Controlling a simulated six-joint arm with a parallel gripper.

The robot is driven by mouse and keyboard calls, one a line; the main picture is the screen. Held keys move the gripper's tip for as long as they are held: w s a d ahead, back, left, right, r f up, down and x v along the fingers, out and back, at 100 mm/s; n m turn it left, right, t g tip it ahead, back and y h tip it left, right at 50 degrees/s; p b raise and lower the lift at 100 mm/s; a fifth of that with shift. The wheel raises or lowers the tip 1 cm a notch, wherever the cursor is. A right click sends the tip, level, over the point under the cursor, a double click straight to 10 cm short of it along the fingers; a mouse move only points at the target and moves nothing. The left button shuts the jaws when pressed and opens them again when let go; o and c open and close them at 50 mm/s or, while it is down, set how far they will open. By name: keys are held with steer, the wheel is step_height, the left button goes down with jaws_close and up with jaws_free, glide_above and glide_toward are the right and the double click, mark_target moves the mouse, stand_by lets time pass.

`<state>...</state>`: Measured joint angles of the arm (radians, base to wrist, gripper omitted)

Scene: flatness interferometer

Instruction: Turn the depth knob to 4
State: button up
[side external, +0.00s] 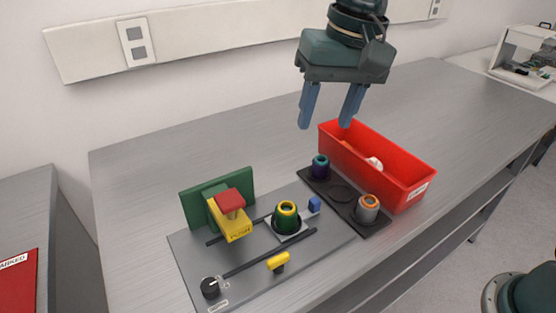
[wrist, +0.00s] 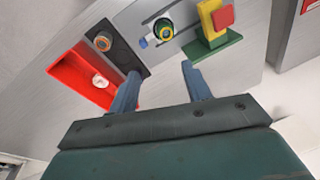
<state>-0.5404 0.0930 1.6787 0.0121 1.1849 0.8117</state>
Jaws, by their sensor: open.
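The depth knob looks to be the black dial (side external: 210,287) with a white pointer, at the front left corner of the grey instrument plate (side external: 190,262). A small label lies beside it, too small to read. Its exact setting cannot be read. The knob does not show clearly in the wrist view. My gripper (side external: 330,118) is open and empty, high above the back of the bench. It is well apart from the knob, up and to the right of it. In the wrist view its two blue fingers (wrist: 160,85) are spread with nothing between them.
On the plate stand a green bracket with a yellow and red block (side external: 230,200), a green-and-yellow ringed cylinder (side external: 286,216), a blue block (side external: 314,204) and a yellow handle (side external: 278,262). A black holder (side external: 318,185) carries two ringed cylinders. A red bin (side external: 400,186) stands behind it.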

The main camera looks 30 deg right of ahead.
steer(key=w+a+f+m+g, duration=0.1)
steer(key=a+f, duration=0.1)
steer(key=a, duration=0.5)
steer(key=a+f, duration=0.3)
steer(key=a, duration=0.3)
steer(key=m+g+h, duration=0.1)
glide_above(209, 285)
step_height(209, 285, down, 5)
steer(key=shift+a+r, duration=0.15)
steer(key=shift+a, duration=0.05)
step_height(209, 285, down, 14)
steer(key=shift+d+r, duration=0.1)
steer(key=shift+d, duration=0.05)
steer(key=shift+c, duration=0.4)
steer(key=c, duration=0.9)
